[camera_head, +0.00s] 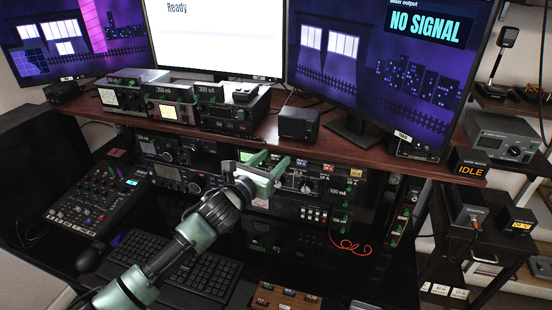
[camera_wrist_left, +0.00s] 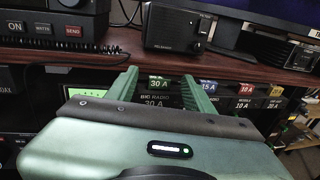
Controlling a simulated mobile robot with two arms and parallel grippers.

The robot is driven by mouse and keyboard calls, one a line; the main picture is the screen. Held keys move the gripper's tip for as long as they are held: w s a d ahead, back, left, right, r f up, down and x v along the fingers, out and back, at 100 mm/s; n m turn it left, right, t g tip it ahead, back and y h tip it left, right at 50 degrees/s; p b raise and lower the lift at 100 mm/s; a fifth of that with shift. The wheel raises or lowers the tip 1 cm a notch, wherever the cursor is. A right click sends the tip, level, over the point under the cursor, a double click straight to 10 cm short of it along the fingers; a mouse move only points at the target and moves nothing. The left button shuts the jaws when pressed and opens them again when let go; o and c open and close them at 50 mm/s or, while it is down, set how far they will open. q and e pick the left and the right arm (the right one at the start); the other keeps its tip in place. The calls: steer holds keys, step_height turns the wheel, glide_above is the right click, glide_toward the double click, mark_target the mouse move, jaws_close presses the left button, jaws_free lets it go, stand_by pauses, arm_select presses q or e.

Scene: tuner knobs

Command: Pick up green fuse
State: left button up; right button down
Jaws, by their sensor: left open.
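My left gripper (camera_head: 268,162) is open in front of the rack under the desk shelf, with its green fingers pointing at the rack. In the head view the gripper mostly hides that piece. To its right are a blue 15 A piece (camera_wrist_left: 209,86), a red 10 A piece (camera_wrist_left: 245,89) and a yellow one (camera_wrist_left: 275,92). My right gripper is not in view.
The dark red shelf (camera_head: 400,160) overhangs the rack and carries radios, a small black speaker (camera_head: 298,124) and monitors. A keyboard (camera_head: 175,268) and a mixer (camera_head: 98,200) lie below left. A brown tray (camera_head: 250,301) sits at the bottom. An orange cord (camera_head: 350,246) hangs right.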

arm_select(q)
jaws_close()
steer(key=shift+s+a, duration=0.1)
stand_by(0.3)
